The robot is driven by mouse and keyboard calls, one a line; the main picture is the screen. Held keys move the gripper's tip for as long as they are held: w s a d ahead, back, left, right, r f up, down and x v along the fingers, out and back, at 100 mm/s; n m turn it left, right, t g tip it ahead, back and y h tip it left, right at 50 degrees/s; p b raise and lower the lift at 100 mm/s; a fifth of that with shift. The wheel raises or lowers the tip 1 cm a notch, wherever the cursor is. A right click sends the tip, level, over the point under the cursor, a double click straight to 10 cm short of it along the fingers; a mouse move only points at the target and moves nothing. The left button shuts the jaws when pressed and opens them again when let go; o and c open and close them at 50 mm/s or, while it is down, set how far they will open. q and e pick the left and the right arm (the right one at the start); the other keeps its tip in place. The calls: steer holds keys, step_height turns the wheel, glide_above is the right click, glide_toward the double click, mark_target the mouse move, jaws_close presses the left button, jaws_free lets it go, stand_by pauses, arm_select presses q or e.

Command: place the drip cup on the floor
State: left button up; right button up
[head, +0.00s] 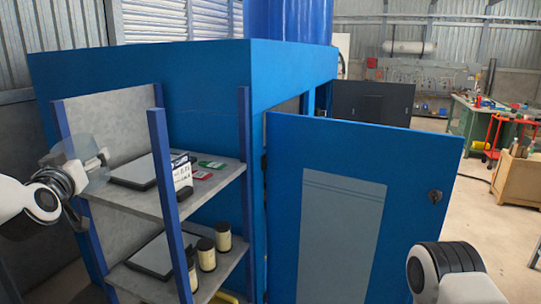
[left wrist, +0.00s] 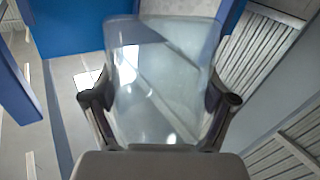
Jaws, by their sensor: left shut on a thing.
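The drip cup (head: 70,148) is a clear, pale see-through cup. My left gripper (head: 88,165) is shut on it at the left of the head view, in front of the shelf rack. In the left wrist view the cup (left wrist: 165,75) fills the middle, with one finger of my left gripper (left wrist: 160,99) on each side. The cup is held up in the air. Bare floor (head: 490,225) shows at the right of the head view. My right gripper is out of view; only part of my right arm shows at the lower right.
A grey-shelved rack (head: 135,200) with blue posts holds dark flat items, small cards and several jars (head: 206,254). A blue cabinet door (head: 355,160) stands open at centre. A green workbench (head: 470,122) and a wooden crate (head: 518,178) stand at the far right.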

arm_select(q)
steer(key=shift+s+d+f, duration=0.5)
steer(key=shift+s+f, duration=0.2)
steer(key=shift+f, duration=0.1)
steer(key=s+d+f+m+h+b, duration=0.15)
steer(key=d+f, duration=0.45)
steer(key=f, duration=0.8)
steer(key=s+d+f+h+b, duration=0.1)
steer(key=d+f+b, duration=0.2)
steer(key=d+f, duration=0.75)
steer(key=s+d+f+m+h+b, duration=0.1)
steer(key=d+f+h+b, duration=0.1)
steer(key=f, duration=1.6)
steer(key=shift+y, duration=0.25)
steer(key=s, duration=0.1)
steer(key=s+r, duration=0.1)
steer(key=s, duration=0.1)
steer(key=s+r, duration=0.1)
steer(key=shift+s+d+r, duration=0.1)
steer(key=shift+s, duration=0.05)
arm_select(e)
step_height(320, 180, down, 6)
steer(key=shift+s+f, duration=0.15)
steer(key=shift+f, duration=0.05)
arm_select(q)
steer(key=shift+s, duration=0.1)
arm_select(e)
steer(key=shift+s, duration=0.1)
